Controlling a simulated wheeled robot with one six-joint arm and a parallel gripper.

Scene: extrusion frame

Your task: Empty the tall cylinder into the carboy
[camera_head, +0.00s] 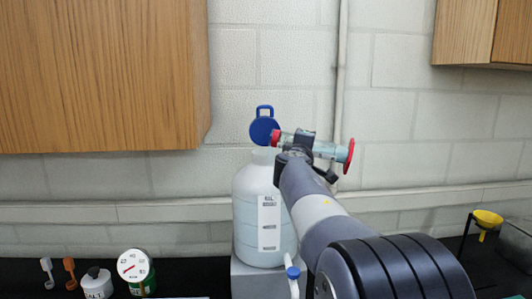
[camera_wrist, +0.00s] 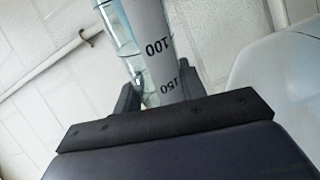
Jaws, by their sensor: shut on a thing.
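The tall cylinder (camera_head: 327,149) is clear with red ends and lies nearly level, its left end slightly higher. Its wide red base (camera_head: 349,156) points right, and its other red end is at the left, just above the carboy's neck. In the wrist view the cylinder (camera_wrist: 150,45) shows marks 100 and 150. My gripper (camera_head: 303,141) is shut around its middle; its fingers flank it in the wrist view (camera_wrist: 160,95). The carboy (camera_head: 256,222) is whitish, upright, with its blue cap (camera_head: 264,129) flipped up behind the neck. Whether liquid is flowing cannot be told.
The carboy stands on a grey block (camera_head: 258,280), with a blue-topped spigot (camera_head: 293,273) low at its front. A yellow funnel (camera_head: 487,218) is at the right. Wooden cabinets (camera_head: 100,75) hang above.

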